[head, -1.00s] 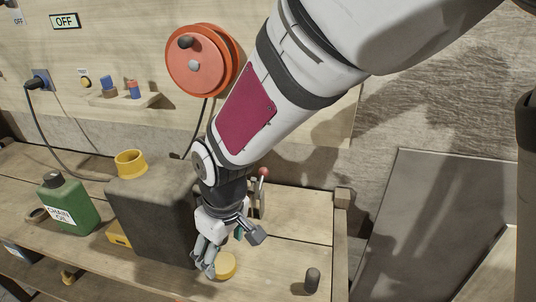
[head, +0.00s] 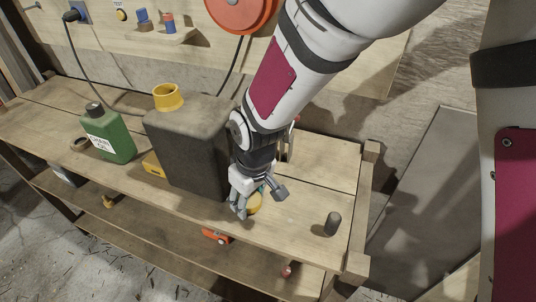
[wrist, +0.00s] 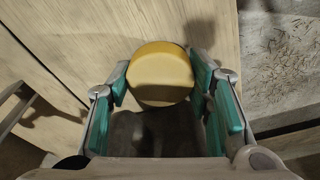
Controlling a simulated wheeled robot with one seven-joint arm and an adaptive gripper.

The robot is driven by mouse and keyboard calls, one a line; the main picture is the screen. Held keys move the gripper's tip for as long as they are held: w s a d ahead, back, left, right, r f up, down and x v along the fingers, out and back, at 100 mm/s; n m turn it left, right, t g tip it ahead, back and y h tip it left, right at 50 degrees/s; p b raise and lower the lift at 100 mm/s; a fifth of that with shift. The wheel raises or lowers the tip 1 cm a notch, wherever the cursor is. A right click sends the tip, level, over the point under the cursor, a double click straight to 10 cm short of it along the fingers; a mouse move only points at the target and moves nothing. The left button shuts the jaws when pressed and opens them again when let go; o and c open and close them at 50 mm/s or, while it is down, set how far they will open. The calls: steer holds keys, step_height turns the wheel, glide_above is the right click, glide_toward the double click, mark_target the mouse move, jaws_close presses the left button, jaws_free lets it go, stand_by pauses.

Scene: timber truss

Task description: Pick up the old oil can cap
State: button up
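A round yellow cap (head: 256,203) lies on the bench top, right of a large dark can (head: 190,150) with a yellow neck (head: 168,97). My gripper (head: 247,208) points down at the cap and hides part of it in the head view. In the wrist view the cap (wrist: 161,74) sits between the teal pads of my gripper (wrist: 160,85). Narrow gaps seem to show on both sides, so the fingers look open around it. I cannot tell for sure whether either pad touches it.
A green chain oil bottle (head: 108,134) stands left of the dark can. A small dark cylinder (head: 332,223) stands on the bench to the right. The wooden bench (head: 300,215) is clear between it and the gripper. An orange object (head: 215,236) lies on the lower shelf.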

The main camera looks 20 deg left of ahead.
mark_target(250, 199)
steer(key=shift+c, duration=1)
steer(key=shift+r, duration=0.85)
step_height(250, 199, up, 2)
steer(key=shift+s+d+r, duration=0.1)
steer(key=shift+d, duration=0.05)
steer(key=s+d+r, duration=0.1)
steer(key=s+d, duration=0.8)
steer(key=s, duration=0.3)
steer(key=shift+s+d+p, duration=0.15)
steer(key=shift+d+p, duration=0.15)
steer(key=shift+d, duration=0.05)
steer(key=shift+r, duration=0.1)
